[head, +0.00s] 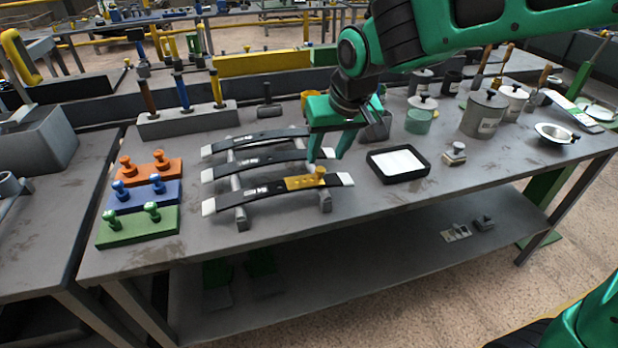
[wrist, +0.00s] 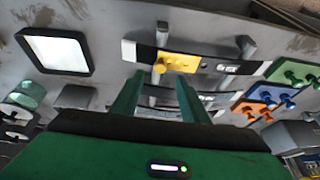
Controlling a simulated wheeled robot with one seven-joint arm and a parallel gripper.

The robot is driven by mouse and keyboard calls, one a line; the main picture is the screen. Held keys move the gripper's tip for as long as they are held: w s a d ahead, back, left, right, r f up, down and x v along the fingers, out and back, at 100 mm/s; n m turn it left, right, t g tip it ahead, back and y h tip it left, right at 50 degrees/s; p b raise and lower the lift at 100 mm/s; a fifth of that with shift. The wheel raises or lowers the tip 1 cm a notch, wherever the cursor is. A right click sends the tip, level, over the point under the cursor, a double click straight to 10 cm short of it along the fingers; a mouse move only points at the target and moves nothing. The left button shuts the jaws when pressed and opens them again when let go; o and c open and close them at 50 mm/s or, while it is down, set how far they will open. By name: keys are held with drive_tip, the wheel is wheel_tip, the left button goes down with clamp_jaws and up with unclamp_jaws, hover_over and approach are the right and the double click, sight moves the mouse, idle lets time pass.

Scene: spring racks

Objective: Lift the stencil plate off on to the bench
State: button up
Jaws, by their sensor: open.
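The stencil plate is a small yellow plate (head: 303,183) with an upright knob near its right end. It lies across the nearest black, white-tipped spring leaf (head: 262,192) on the grey rack. In the wrist view the yellow plate (wrist: 180,62) lies just beyond my fingertips, its knob toward the left end. My gripper (head: 327,158) is open and empty, fingers pointing down, close to the knob and seemingly above and behind it; the exact gap is hard to judge. The bench (head: 400,205) is grey, with bare surface in front of and right of the rack.
Two more leaves (head: 255,161) lie behind on the rack. Orange, blue and green pegged blocks (head: 138,228) stand left. A black-rimmed white tray (head: 398,163) and a small stamp-like block (head: 454,153) are to the right. Pots (head: 484,115) and a bowl (head: 556,134) stand farther right.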

sight(321, 169)
drive_tip(key=shift+x, duration=3.1)
drive_tip(key=shift+d, duration=0.1)
drive_tip(key=c, duration=1)
